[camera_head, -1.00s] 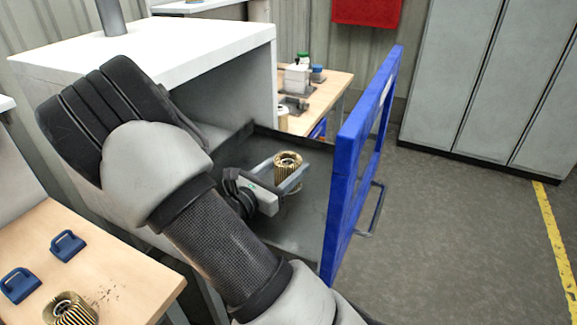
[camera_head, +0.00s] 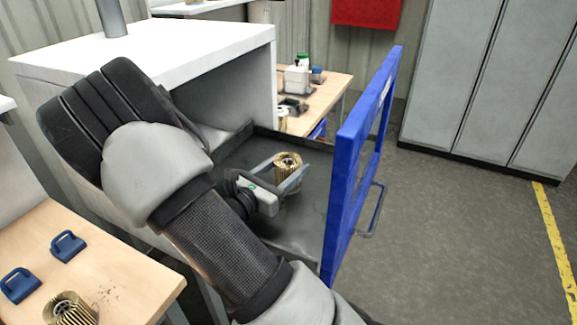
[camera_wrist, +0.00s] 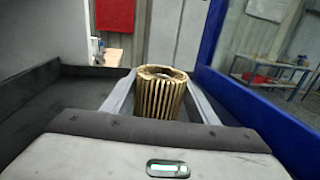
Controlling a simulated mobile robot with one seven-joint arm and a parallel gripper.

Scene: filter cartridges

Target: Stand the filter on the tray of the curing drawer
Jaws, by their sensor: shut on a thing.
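A brass-coloured pleated filter (camera_head: 287,167) is upright between the fingers of my gripper (camera_head: 291,176), over the open drawer. In the wrist view the filter (camera_wrist: 161,93) stands between the two pale fingers of my gripper (camera_wrist: 160,100), which are shut on it. The dark drawer tray (camera_head: 302,222) extends from the white cabinet, with a blue front (camera_head: 345,165) on its right. The filter is low over the tray; its lower edge is partly hidden, so I cannot tell whether it touches the tray floor.
A wooden table (camera_head: 130,262) at lower left holds another filter (camera_head: 70,309) and two blue handled blocks, one nearer the back (camera_head: 67,246). The white cabinet (camera_head: 150,60) stands over the tray's left end. The tray floor around the gripper looks clear.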

